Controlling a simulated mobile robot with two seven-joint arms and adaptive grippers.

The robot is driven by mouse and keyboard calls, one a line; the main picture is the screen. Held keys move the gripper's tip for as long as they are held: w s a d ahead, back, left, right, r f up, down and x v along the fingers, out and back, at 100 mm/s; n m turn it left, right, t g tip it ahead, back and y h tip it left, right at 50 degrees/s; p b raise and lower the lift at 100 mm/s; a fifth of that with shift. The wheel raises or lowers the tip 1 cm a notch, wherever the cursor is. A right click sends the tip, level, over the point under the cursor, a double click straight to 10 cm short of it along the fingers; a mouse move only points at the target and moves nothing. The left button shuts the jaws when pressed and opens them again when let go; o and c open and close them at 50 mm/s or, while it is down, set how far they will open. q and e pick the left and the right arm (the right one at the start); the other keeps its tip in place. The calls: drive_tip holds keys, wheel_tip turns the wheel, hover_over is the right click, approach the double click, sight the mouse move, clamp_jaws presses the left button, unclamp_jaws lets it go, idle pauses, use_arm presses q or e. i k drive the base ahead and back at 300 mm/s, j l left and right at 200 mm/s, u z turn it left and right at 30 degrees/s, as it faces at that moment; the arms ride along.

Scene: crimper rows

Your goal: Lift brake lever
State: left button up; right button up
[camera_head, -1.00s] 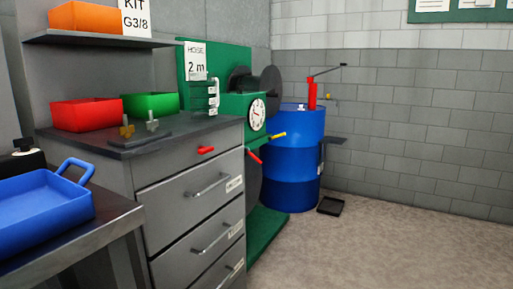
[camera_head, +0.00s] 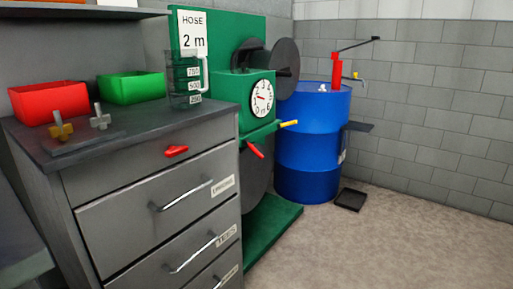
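The green hose machine (camera_head: 232,98) stands just right of the grey drawer cabinet, with a round white dial (camera_head: 262,97) on its front. Below the dial, a red lever (camera_head: 255,149) slopes down to the right. A yellow-tipped lever (camera_head: 289,123) sticks out to the right, a little higher. No label shows which of these is the brake lever. Dark reels (camera_head: 284,72) sit behind the dial. Neither of my grippers is in view.
The grey drawer cabinet (camera_head: 128,166) fills the left, with a red bin (camera_head: 46,101), a green bin (camera_head: 132,87) and metal fittings on top. A blue drum (camera_head: 311,145) with a red pump (camera_head: 337,72) stands behind the machine. A black tray (camera_head: 350,199) lies on the floor. The right floor is clear.

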sight(246, 142)
drive_tip(key=i+l+u, duration=0.1)
drive_tip(key=i+l, duration=0.15)
drive_tip(key=i+l+u, duration=0.1)
drive_tip(key=i+l, duration=0.15)
drive_tip(key=l, duration=0.15)
drive_tip(key=i+l+u, duration=0.1)
drive_tip(key=l, duration=0.25)
drive_tip(key=i, duration=0.1)
